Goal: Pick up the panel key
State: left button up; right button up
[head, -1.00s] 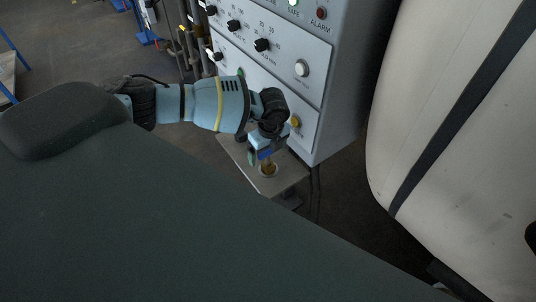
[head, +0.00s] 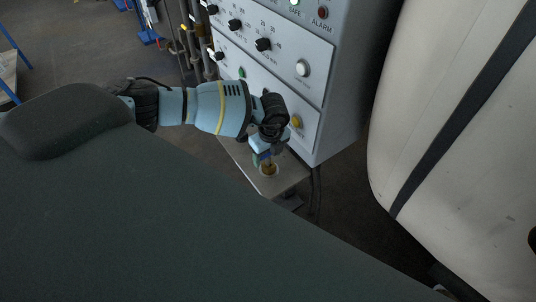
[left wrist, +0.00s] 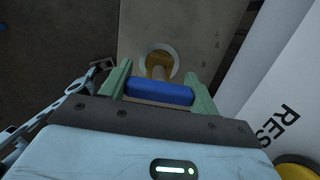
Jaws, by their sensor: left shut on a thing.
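The panel key has a blue handle (left wrist: 160,92) and a brass-coloured lower part (left wrist: 159,66). It stands in a round holder (head: 269,175) on a small grey shelf (head: 288,178) below the control panel. My left gripper (head: 263,160) reaches down over it. In the left wrist view my left gripper (left wrist: 158,78) has its green fingers at both ends of the blue handle, shut on it. The brass part points into the ring of the holder, and its lower end is hidden. My right gripper is not in view.
The grey control panel (head: 330,125) with knobs and buttons stands right behind my left wrist. A large cream-coloured vessel (head: 440,110) with a dark strap fills the right. Pipes (head: 187,40) run beside the panel. Dark floor lies around the shelf.

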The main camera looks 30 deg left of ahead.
pick_arm(q)
jog(key=shift+r, duration=0.1)
jog(key=shift+r, duration=0.6)
notch_tip(320, 180, up, 2)
jog(key=shift+r, duration=0.15)
jog(key=s+d+r, duration=0.1)
jog(key=s+d, duration=0.3)
jog(key=s, duration=1.1)
jog(key=shift+s+r, duration=0.15)
jog(key=shift+s, duration=0.15)
jog(key=shift+a, duration=0.1)
